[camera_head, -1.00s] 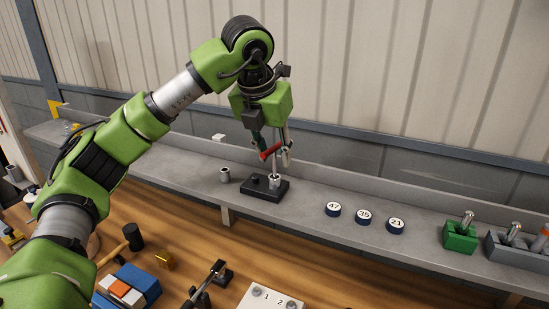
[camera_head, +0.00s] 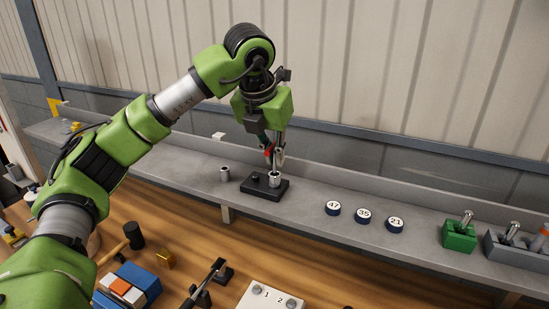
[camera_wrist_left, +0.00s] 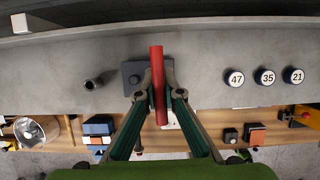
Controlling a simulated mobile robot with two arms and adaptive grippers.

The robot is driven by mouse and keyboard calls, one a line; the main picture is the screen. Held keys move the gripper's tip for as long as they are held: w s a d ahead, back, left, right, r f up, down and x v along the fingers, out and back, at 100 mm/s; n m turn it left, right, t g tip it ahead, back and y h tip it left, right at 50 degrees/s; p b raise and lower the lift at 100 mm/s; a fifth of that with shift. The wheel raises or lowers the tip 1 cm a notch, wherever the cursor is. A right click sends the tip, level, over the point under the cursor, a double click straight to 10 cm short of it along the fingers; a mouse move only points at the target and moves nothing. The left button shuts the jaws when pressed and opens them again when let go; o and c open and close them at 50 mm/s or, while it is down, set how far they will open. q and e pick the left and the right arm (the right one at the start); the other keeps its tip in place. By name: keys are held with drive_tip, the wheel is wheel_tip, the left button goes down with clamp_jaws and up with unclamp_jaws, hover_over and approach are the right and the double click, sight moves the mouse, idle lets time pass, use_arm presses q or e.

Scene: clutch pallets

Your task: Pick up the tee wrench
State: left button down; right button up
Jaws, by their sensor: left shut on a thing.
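The tee wrench has a red crossbar (camera_head: 268,152) and a thin metal shaft that runs down to a metal socket on a small black block (camera_head: 266,189) on the grey shelf. My left gripper (camera_head: 273,153) points down over the block, shut on the red crossbar. In the left wrist view the crossbar (camera_wrist_left: 158,100) lies lengthwise between the two fingertips (camera_wrist_left: 158,80). The wrench stands upright, and I cannot tell whether its lower end is still in the socket. My right gripper is out of view.
A loose metal socket (camera_head: 225,174) stands left of the block. Three numbered dark discs (camera_head: 364,217) lie to the right, then a green holder (camera_head: 460,236) and a grey holder (camera_head: 512,247) with metal pieces. A wall rises behind the shelf (camera_head: 320,190).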

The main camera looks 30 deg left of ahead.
use_arm(q)
drive_tip(key=shift+r, duration=0.45)
drive_tip(key=s+a+r+b, duration=0.1)
drive_tip(key=s+a+r, duration=0.6)
drive_tip(key=a+r, duration=0.4)
drive_tip(key=shift+s+a+r+b, duration=0.25)
drive_tip(key=shift+a+r+b, duration=0.1)
drive_tip(key=shift+r+b, duration=0.05)
drive_tip(key=shift+d, duration=0.1)
